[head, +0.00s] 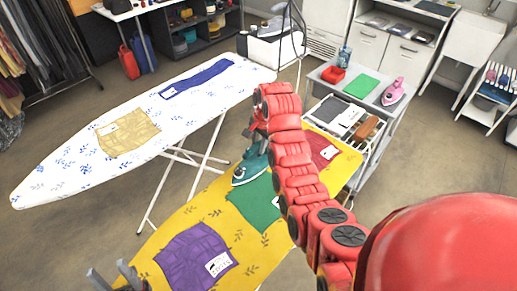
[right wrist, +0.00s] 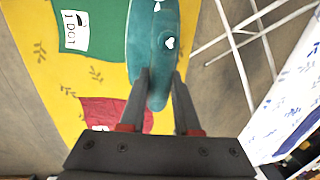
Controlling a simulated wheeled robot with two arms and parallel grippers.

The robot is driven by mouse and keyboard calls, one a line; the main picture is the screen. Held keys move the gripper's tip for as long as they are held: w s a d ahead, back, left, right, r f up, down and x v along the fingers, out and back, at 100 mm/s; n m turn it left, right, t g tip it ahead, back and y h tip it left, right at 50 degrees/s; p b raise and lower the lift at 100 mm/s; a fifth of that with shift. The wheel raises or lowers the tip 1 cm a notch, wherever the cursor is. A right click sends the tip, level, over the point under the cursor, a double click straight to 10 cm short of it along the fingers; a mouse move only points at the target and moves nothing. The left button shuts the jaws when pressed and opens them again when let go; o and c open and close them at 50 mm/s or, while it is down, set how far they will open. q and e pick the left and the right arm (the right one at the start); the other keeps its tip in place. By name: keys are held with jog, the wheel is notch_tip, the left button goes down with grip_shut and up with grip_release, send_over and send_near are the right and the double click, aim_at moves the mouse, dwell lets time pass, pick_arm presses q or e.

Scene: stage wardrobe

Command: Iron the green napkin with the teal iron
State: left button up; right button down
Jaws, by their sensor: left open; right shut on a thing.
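The teal iron (head: 250,168) is at the far left edge of the yellow board, by the upper corner of the green napkin (head: 262,208). In the right wrist view the iron (right wrist: 152,45) sits between the fingers of my right gripper (right wrist: 160,92), beside the green napkin (right wrist: 95,20) with its white label. I cannot tell whether the iron touches the cloth. The napkin lies flat, partly hidden by my right arm in the head view. My right gripper (head: 259,146) is shut on the iron. My left gripper (head: 112,277) is open and empty at the bottom left.
A purple napkin (head: 196,258) and a red napkin (head: 322,150) lie on the yellow board (head: 180,216). A white board (head: 75,165) with tan and blue cloths stands behind. A trolley (head: 345,90) with a pink iron (head: 394,92) is at right.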

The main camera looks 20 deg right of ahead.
jog(key=shift+r, duration=1)
jog(key=shift+f, duration=0.1)
